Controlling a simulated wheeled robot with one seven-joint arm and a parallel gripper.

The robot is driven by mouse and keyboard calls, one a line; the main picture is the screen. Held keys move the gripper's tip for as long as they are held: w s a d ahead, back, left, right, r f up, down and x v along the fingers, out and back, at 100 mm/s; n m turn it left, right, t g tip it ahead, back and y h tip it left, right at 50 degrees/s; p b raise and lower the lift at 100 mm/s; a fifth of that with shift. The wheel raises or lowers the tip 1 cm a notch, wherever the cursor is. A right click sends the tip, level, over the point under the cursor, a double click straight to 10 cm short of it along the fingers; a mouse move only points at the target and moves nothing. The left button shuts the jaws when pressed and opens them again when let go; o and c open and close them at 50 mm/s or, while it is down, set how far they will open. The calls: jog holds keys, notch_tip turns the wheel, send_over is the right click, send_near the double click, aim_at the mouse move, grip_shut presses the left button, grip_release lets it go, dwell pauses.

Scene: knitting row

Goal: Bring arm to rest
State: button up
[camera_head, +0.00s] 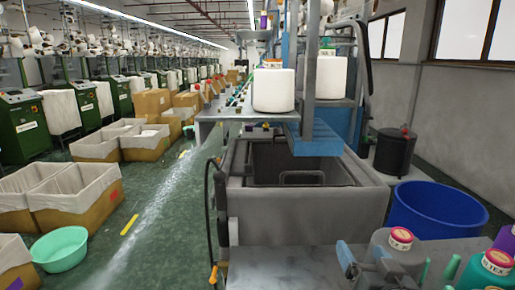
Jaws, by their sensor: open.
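What looks like my gripper (364,258) is low in the view, right of centre, over the grey worktop (285,268). I cannot tell whether the gripper touches this cone. The rest of my arm is not clearly visible.
More cones (488,268) stand at the lower right corner. A blue tub (437,210) is at right. Lined boxes (75,202) and a mint basin (60,249) flank the left aisle.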

jog(key=shift+g, duration=0.5)
jog(key=s+f, duration=0.2)
jog(key=s, duration=0.6)
jog(key=s+a+f, duration=0.1)
jog(key=s+f, duration=0.2)
jog(key=s, duration=0.5)
jog(key=s+f, duration=0.3)
jog(key=s, duration=0.6)
jog(key=shift+a+f, duration=0.2)
jog(key=shift+a, duration=0.05)
jog(key=s+r+n, duration=0.1)
jog(key=s+r, duration=0.2)
jog(key=s, duration=0.7)
jog(key=s+d+r+n+g, duration=0.1)
jog(key=s+r, duration=0.2)
jog(key=s, duration=0.6)
jog(key=shift+s+d+r, duration=0.2)
jog(key=shift+s+r, duration=0.15)
jog(key=shift+s, duration=0.05)
